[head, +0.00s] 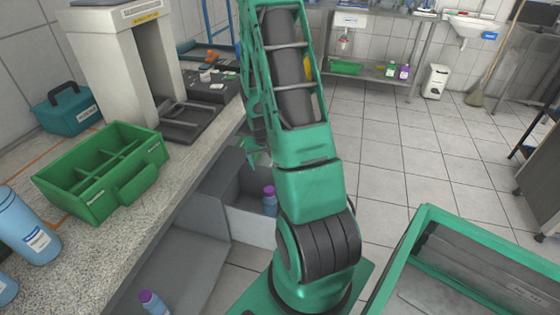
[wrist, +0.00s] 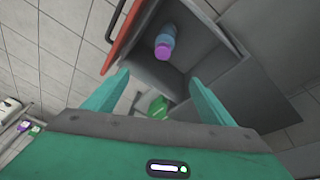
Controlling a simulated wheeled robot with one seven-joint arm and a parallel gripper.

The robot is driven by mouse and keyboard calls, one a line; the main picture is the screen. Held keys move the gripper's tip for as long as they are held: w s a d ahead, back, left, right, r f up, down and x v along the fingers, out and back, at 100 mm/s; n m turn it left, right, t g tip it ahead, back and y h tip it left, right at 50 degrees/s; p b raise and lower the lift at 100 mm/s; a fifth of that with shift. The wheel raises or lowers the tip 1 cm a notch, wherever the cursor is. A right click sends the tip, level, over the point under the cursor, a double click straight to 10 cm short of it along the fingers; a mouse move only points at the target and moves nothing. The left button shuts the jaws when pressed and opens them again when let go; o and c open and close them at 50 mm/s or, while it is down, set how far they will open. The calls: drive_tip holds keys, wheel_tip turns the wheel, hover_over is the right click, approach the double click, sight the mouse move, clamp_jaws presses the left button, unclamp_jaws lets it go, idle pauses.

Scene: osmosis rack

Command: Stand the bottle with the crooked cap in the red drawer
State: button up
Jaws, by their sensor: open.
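The red drawer is open in the wrist view, with its red front (wrist: 127,36) at the upper left and grey walls. A blue bottle with a purple cap (wrist: 165,42) stands in it; in the head view this bottle (head: 269,201) shows in the open grey drawer. A second blue bottle with a purple cap (head: 153,302) is at the lower left of the head view, partly cut off. I cannot tell which cap is crooked. My gripper (wrist: 158,98) is open and empty, above and beside the drawer; in the head view it is mostly hidden behind my arm.
A green divided carrier (head: 100,172), blue bottles (head: 32,235) and a teal box (head: 68,108) stand on the speckled counter (head: 130,235). A green-rimmed bin (head: 430,213) is at the lower right. The tiled floor (head: 410,150) is clear behind it. A small green thing (wrist: 155,107) shows between my fingers, unclear.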

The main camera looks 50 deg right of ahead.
drive_tip(key=s+a+r+y, duration=0.1)
drive_tip(key=s+a+r, duration=0.35)
drive_tip(key=r, duration=0.25)
drive_tip(key=s+a+r+g, duration=0.1)
drive_tip(key=s+a+r, duration=0.35)
drive_tip(key=r, duration=0.35)
drive_tip(key=s+a+r+y, duration=0.1)
drive_tip(key=s+a+r, duration=0.35)
drive_tip(key=r, duration=0.25)
drive_tip(key=s+a+r+n+y, duration=0.1)
drive_tip(key=s+a+r, duration=0.3)
drive_tip(key=s, duration=0.5)
drive_tip(key=shift+s+a+r+g, duration=0.25)
drive_tip(key=shift+s+a+g, duration=0.1)
drive_tip(key=shift+a, duration=0.7)
